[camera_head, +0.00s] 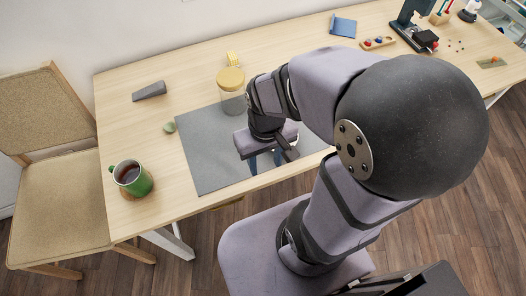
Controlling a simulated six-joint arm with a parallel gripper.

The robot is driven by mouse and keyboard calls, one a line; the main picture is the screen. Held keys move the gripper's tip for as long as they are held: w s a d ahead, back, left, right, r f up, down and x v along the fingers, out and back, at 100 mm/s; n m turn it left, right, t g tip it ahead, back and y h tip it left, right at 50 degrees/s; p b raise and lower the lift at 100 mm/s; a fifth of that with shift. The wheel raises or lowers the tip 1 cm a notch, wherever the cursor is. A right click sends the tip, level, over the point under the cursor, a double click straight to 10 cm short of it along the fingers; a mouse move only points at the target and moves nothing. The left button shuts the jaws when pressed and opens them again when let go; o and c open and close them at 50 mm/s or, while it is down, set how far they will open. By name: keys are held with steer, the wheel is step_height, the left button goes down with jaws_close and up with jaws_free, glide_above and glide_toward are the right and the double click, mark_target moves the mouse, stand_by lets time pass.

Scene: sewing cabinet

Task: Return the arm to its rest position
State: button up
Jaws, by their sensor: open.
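My gripper (265,160) is over the grey mat (203,160) near the table's front edge, pointing down. Its fingers are small and partly hidden by its own body, but a gap shows between them. I see nothing held in it. My arm reaches from the front right, bends at a high elbow and covers the right part of the mat.
On the wooden table (125,100) stand a green mug (139,185) on a coaster, a jar with a yellow lid (231,82) close behind my gripper, and a grey wedge (150,91). A blue notebook (343,26) lies at the back. A chair (58,200) stands left.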

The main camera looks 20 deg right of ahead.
step_height(320, 180, up, 6)
steer(key=p, duration=0.6)
